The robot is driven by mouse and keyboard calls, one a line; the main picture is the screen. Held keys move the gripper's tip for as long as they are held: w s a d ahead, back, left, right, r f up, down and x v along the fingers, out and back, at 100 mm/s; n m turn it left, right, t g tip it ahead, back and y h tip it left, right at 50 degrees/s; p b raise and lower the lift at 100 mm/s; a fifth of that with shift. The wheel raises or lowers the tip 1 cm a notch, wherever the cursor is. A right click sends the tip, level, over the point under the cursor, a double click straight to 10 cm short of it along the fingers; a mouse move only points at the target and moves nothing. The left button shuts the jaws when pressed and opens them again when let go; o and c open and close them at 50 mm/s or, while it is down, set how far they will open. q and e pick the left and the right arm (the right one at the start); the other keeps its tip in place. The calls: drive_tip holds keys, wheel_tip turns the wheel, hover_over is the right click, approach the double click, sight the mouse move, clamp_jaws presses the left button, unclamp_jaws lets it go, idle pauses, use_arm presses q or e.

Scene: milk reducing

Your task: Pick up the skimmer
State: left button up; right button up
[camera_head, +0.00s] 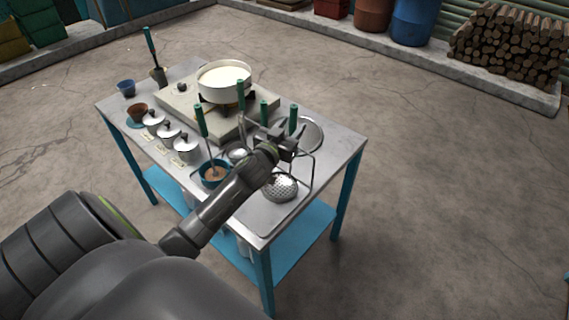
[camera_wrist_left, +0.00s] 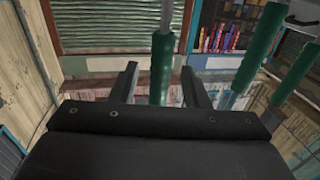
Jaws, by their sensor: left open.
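The skimmer's perforated metal bowl (camera_head: 281,187) shows at the right end of the table, just below my left gripper. Its stem is partly hidden by my arm. My left gripper (camera_head: 293,143) is at the utensil stand, among upright green handles. In the left wrist view, the gripper (camera_wrist_left: 160,85) is open, and one green handle (camera_wrist_left: 161,68) stands in line with the gap between its fingers. I cannot tell whether that handle is the skimmer's or whether it touches a finger. My right gripper is not in view.
More green handles (camera_wrist_left: 258,45) stand to the right in the wrist view. A blue pot (camera_head: 214,173) is left of my forearm, with small lidded pots (camera_head: 186,148) beyond. A white pan of milk (camera_head: 224,78) stands on the stove. Open floor surrounds the table (camera_head: 343,146).

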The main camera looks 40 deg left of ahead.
use_arm(q)
drive_tip(key=shift+w+a, duration=0.1)
drive_tip(key=shift+w, duration=0.7)
clamp_jaws()
drive_tip(key=shift+r, duration=0.1)
